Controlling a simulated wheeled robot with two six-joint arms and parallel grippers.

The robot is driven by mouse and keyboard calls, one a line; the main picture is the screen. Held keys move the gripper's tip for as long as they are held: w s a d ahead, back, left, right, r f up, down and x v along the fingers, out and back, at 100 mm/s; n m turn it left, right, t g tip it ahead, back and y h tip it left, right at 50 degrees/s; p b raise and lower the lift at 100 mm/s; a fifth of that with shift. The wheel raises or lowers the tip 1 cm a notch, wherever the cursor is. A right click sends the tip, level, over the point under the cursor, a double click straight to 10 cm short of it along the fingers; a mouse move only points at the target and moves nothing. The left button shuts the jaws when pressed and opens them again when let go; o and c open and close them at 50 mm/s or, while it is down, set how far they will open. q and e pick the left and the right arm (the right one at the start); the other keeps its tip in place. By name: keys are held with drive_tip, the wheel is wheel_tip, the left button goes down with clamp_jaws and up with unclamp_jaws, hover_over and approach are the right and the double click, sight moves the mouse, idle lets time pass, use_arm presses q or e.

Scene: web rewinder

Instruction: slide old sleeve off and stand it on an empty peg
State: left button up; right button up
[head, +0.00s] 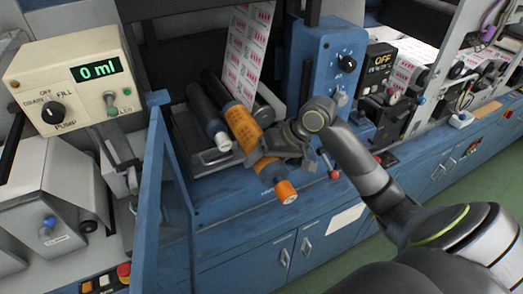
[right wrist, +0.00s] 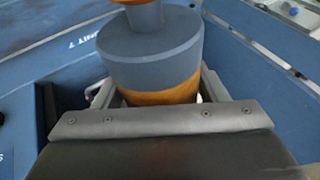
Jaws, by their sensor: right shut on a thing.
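The sleeve (head: 242,125) looks orange and lies tilted in the blue machine, just in front of the printed web. My right gripper (head: 272,152) is shut on it near its front end. In the right wrist view the orange band of the sleeve (right wrist: 160,95) shows between the jaws. A grey cylinder (right wrist: 150,48) sticks out past it, with an orange end piece (right wrist: 145,15) that also shows in the head view (head: 286,191). Where the sleeve ends under the jaws is hidden. No empty peg can be made out. My left gripper is not in view.
A dark roller with a white end (head: 210,117) lies close left of the sleeve. A blue upright panel (head: 168,165) stands to the left, and a blue control box (head: 327,65) to the right. A beige pump box (head: 72,85) reads 0 ml. Space before the cabinet is clear.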

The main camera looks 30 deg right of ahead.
sight(288, 190)
drive_tip(key=shift+s+a+p, duration=0.15)
drive_tip(key=shift+s+p, duration=1.35)
drive_tip(key=shift+s, duration=1.3)
drive_tip(key=shift+s+r+p, duration=0.25)
drive_tip(key=shift+s+p, duration=0.25)
drive_tip(key=shift+p, duration=0.05)
drive_tip(key=s, duration=0.4)
drive_tip(key=shift+s+a+r+p, duration=0.15)
drive_tip(key=shift+s+r+p, duration=0.05)
drive_tip(key=shift+r+p, duration=0.15)
drive_tip(key=shift+s+a+r, duration=0.1)
drive_tip(key=shift+s+r, duration=0.15)
drive_tip(key=shift+s, duration=0.95)
drive_tip(key=shift+s+a+r, duration=0.1)
drive_tip(key=shift+s+r, duration=0.1)
drive_tip(key=shift+s, duration=0.95)
drive_tip(key=shift+w, duration=0.1)
